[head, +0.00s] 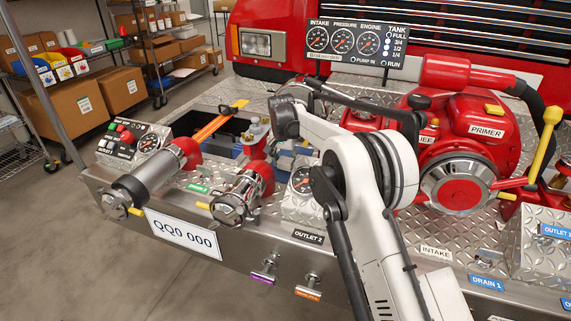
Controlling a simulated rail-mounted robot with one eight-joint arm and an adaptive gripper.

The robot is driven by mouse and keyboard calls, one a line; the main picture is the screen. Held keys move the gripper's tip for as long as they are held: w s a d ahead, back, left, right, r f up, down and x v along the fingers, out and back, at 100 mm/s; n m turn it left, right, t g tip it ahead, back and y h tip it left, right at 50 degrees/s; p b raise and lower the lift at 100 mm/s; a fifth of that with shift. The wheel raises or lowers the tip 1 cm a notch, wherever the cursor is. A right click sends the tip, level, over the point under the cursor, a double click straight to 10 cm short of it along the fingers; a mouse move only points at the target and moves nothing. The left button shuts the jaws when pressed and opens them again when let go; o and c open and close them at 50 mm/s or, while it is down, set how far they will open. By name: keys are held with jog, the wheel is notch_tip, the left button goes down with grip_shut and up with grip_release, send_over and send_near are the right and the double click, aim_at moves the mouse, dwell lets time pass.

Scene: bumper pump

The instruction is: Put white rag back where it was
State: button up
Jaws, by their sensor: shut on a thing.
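I cannot pick out a white rag in the head view. My white arm reaches up from the bottom right and bends left over the pump panel, with a dark joint near the open recess in the bumper deck. My gripper's fingers do not show; the arm hides the area behind and below that joint. The open recess (212,122) holds an orange strap-like item (211,127) with a yellow end, and pale bottle-like tops (257,129) at its right side.
Two capped metal outlets (150,180) (240,194) jut out at the front left. The gauge panel (355,40) stands behind. Shelves with boxes (105,88) are far left; floor is clear.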

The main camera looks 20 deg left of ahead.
aim_at(284, 171)
jog(key=shift+f, duration=0.1)
jog(key=o, duration=1.1)
jog(key=r, duration=0.4)
jog(key=s+r+p, duration=0.1)
jog(key=r, duration=0.3)
jog(key=s+r, duration=0.1)
jog(key=r, duration=0.3)
jog(key=shift+r, duration=0.15)
